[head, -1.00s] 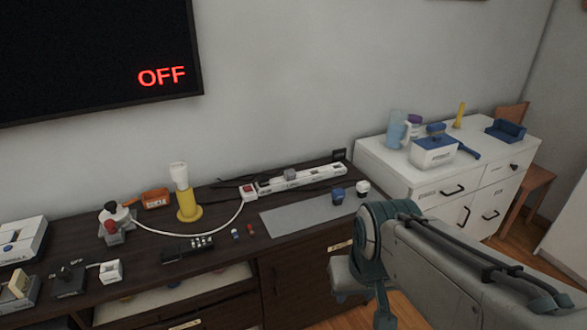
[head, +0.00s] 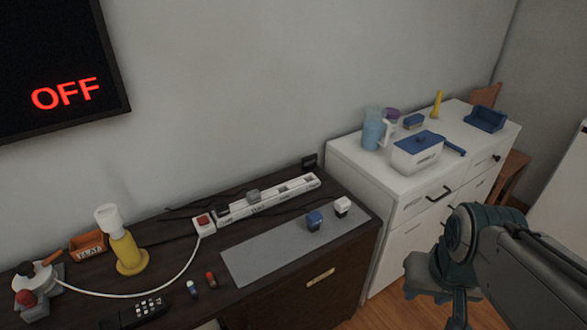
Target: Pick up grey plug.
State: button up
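A grey plug (head: 253,195) sits on the white power strip (head: 290,191), towards its left part, beside the red switch. The strip lies at the back of the dark cabinet against the wall. A blue plug (head: 314,222) and a white plug (head: 342,206) stand on a grey mat in front of the strip. My gripper (head: 436,284) is at the lower right, off the cabinet's right end and well away from the grey plug. My arm partly hides it, and its fingers are not clear enough to show whether it is open or shut.
The grey mat (head: 258,254) has bare room left of the blue plug. A yellow lamp-like object (head: 126,253), an orange box (head: 87,245) and a remote (head: 137,312) are at left. A white drawer unit (head: 405,205) stands at right, holding a jug and a white box.

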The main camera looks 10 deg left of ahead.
aim_at(253, 196)
jog(key=u, duration=0.05)
jog(key=i, duration=0.6)
jog(key=u, duration=0.9)
jog(key=i, duration=0.5)
jog(key=u, duration=0.5)
